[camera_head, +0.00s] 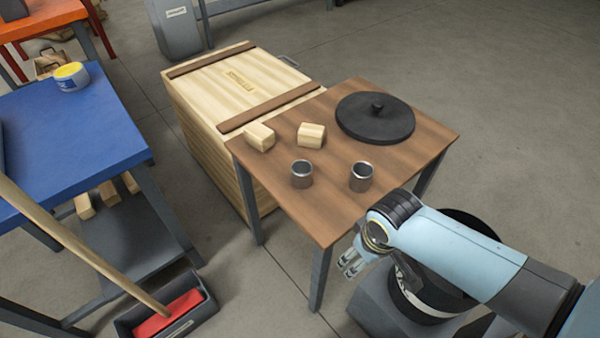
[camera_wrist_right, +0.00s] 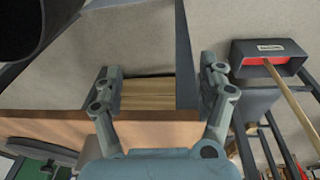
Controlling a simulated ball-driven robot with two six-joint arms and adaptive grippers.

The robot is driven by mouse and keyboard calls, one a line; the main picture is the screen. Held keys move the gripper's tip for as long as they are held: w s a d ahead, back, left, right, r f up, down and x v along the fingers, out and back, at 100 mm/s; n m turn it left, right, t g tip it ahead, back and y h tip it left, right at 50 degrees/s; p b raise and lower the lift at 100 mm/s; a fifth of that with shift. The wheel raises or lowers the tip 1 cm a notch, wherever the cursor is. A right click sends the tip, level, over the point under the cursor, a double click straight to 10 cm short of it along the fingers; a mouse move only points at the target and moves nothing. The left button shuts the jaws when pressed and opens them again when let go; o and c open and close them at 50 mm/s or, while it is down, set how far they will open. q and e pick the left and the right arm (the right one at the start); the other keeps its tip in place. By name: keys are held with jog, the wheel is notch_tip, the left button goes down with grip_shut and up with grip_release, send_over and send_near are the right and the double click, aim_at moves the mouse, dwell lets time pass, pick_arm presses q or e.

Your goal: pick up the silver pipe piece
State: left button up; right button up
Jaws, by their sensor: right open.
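Two short silver pipe pieces stand upright on the brown wooden table (camera_head: 330,215). One pipe piece (camera_head: 302,174) is on the left, and the other pipe piece (camera_head: 361,177) is to its right, near the table's front right side. My right gripper (camera_head: 352,261) is beside the table's near right edge, below and in front of the right pipe piece and apart from it. In the right wrist view my right gripper (camera_wrist_right: 160,78) has its fingers spread wide with nothing between them. No pipe piece can be made out in that view. My left gripper is not in view.
Two wooden blocks (camera_head: 259,137) (camera_head: 311,135) and a black round lid (camera_head: 375,120) lie on the table's far part. A wooden crate (camera_head: 215,150) stands against its left side.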

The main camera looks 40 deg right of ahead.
jog(key=shift+m+g, duration=0.4)
jog(key=shift+m, duration=0.2)
jog(key=w+r, duration=0.2)
jog(key=w, duration=0.2)
jog(key=w+r, duration=0.3)
jog(key=w, duration=0.1)
jog(key=w+r+b, duration=0.1)
jog(key=w+r, duration=0.1)
jog(key=w, duration=0.2)
jog(key=shift+w+d+r, duration=0.15)
jog(key=shift+w+r, duration=0.05)
jog(key=shift+w, duration=0.05)
jog(key=w+r+m+g, duration=0.1)
jog(key=w+r, duration=0.6)
jog(key=w, duration=0.3)
jog(key=b, duration=0.2)
send_over(301, 172)
jog(key=s+a, duration=0.1)
jog(key=s, duration=0.1)
jog(key=shift+m+y, duration=0.3)
jog(key=shift+y, duration=0.1)
jog(key=f, duration=0.4)
jog(key=shift+w+f, duration=0.2)
notch_tip(301, 172, down, 6)
jog(key=shift+r+b, duration=0.15)
jog(key=shift+b, duration=1.1)
jog(key=shift+c, duration=0.4)
jog(key=c, duration=1.3)
jog(key=shift+o, duration=0.2)
